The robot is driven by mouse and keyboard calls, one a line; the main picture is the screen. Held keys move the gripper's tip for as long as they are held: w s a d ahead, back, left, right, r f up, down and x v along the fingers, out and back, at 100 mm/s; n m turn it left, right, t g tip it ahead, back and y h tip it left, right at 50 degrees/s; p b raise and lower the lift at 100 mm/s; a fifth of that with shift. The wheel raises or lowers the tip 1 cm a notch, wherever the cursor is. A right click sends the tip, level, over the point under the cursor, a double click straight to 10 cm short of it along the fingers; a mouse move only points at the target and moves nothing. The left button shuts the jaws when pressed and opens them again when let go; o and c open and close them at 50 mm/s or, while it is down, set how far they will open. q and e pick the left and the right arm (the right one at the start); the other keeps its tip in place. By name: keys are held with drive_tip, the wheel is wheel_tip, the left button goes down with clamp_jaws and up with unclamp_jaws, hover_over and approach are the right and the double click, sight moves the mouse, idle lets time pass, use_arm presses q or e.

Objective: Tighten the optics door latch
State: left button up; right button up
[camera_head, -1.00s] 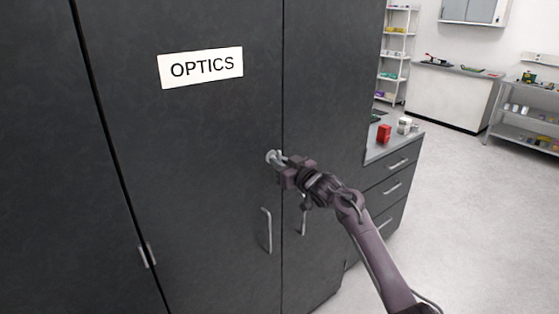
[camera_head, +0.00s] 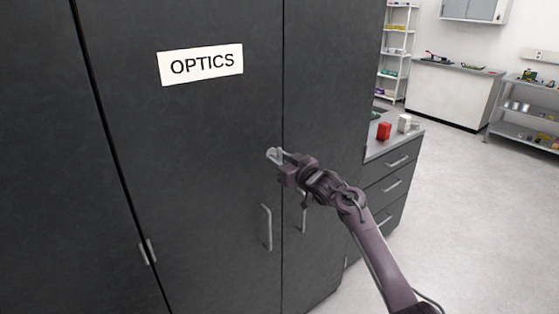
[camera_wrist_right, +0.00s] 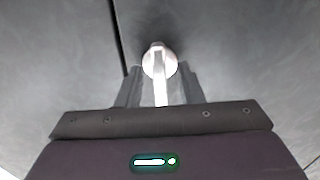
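The dark optics door (camera_head: 190,150) is shut and bears a white OPTICS sign (camera_head: 201,65). The latch (camera_head: 272,153) is a small silver round piece with a lever, near the door's right edge. My right gripper (camera_head: 281,158) is at the latch and hides part of it. In the right wrist view the latch (camera_wrist_right: 160,62) shows its round base and a pale lever running toward the gripper. The two dark fingers of my right gripper (camera_wrist_right: 160,90) stand open on either side of the lever, with gaps visible. My left gripper is out of view.
Below the latch are two vertical bar handles, one (camera_head: 266,228) left of the door seam and one right of it. A drawer counter (camera_head: 392,180) with a red item (camera_head: 384,131) stands to the right. The floor (camera_head: 470,220) there is clear.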

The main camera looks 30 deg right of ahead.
drive_tip(key=s+b, duration=0.2)
drive_tip(key=s, duration=0.5)
drive_tip(key=shift+s+d, duration=0.2)
drive_tip(key=shift+d, duration=0.1)
